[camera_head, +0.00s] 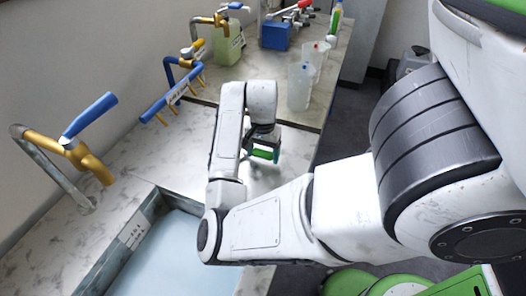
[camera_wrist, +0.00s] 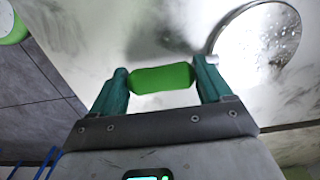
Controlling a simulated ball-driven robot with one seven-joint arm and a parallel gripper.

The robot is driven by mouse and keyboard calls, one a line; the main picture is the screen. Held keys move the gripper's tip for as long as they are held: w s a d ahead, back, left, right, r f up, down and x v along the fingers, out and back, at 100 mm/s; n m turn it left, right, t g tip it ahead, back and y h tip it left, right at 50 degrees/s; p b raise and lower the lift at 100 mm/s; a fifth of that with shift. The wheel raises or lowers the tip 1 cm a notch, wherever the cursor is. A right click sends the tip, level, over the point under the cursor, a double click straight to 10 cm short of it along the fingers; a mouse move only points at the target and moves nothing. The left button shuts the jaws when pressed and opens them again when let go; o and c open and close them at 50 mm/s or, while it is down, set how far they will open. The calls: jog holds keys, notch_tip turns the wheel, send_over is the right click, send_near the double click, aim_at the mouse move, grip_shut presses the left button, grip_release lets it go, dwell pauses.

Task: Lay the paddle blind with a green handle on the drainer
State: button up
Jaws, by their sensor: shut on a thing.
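My gripper (camera_head: 263,153) is low over the pale worktop, behind the sink in the head view. Its teal fingers are shut on a green handle (camera_wrist: 161,78), which spans the gap between them in the wrist view. The handle (camera_head: 264,154) shows as a small green piece between the fingers in the head view. A round, shiny metal disc (camera_wrist: 262,48) lies beyond the right finger in the wrist view, partly hidden by it. I cannot tell whether the disc is joined to the handle. I cannot make out the drainer for certain.
A sink (camera_head: 170,250) is at the front left, with a blue-levered tap (camera_head: 88,118) beside it. Another blue tap (camera_head: 172,95) stands along the wall. Clear beakers (camera_head: 300,86), a green jug (camera_head: 228,45) and a blue box (camera_head: 275,36) stand farther back. The worktop's edge is right of my gripper.

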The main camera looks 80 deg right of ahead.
jog(key=o, duration=1.7)
jog(key=shift+f, duration=0.1)
jog(key=shift+c, duration=0.2)
notch_tip(320, 180, up, 12)
jog(key=p, duration=0.2)
